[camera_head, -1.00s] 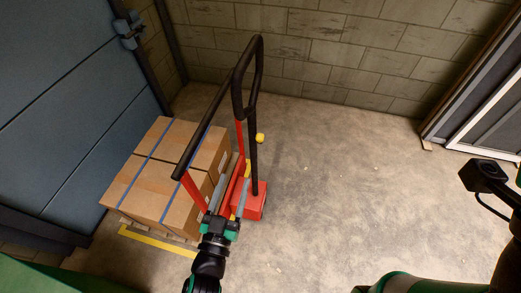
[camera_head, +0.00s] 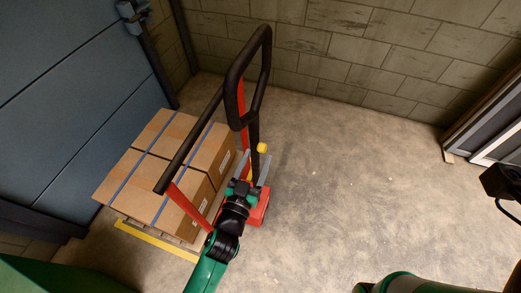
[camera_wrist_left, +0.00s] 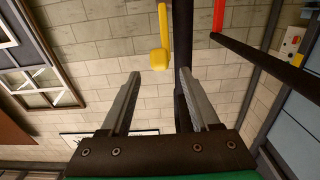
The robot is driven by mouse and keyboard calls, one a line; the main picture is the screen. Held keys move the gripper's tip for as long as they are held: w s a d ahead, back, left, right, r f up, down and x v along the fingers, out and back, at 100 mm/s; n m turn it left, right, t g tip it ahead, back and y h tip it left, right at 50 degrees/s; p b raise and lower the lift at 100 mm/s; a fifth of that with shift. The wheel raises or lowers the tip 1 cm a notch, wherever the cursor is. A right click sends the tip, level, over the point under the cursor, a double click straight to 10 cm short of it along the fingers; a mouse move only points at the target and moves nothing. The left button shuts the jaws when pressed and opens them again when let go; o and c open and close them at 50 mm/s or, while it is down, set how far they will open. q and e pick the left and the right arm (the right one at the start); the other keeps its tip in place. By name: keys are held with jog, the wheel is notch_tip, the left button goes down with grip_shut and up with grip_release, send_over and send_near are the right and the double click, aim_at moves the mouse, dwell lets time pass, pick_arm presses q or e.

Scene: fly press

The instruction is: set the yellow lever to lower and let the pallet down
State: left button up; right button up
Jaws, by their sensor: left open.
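The yellow lever's knob (camera_head: 262,148) shows in the head view just beyond my left gripper (camera_head: 255,168). In the left wrist view the yellow lever (camera_wrist_left: 160,56) hangs ahead of the open fingers (camera_wrist_left: 158,100), with a clear gap between them. The left gripper is open and empty. The pallet jack's black handle (camera_head: 232,95) rises above its red body (camera_head: 262,205). The pallet (camera_head: 150,229) sits under several strapped cardboard boxes (camera_head: 150,172); most of it is hidden. My right gripper is not clearly in view.
A blue door (camera_head: 70,90) stands at the left and a block wall (camera_head: 350,50) at the back. The floor (camera_head: 350,180) to the right of the jack is clear.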

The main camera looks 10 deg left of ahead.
aim_at(261, 149)
pick_arm(q)
jog(key=w, duration=0.3)
jog(key=shift+w+d+b, duration=0.3)
jog(key=shift+w+b, duration=0.05)
jog(key=shift+w, duration=0.05)
grip_shut()
dwell(1.1)
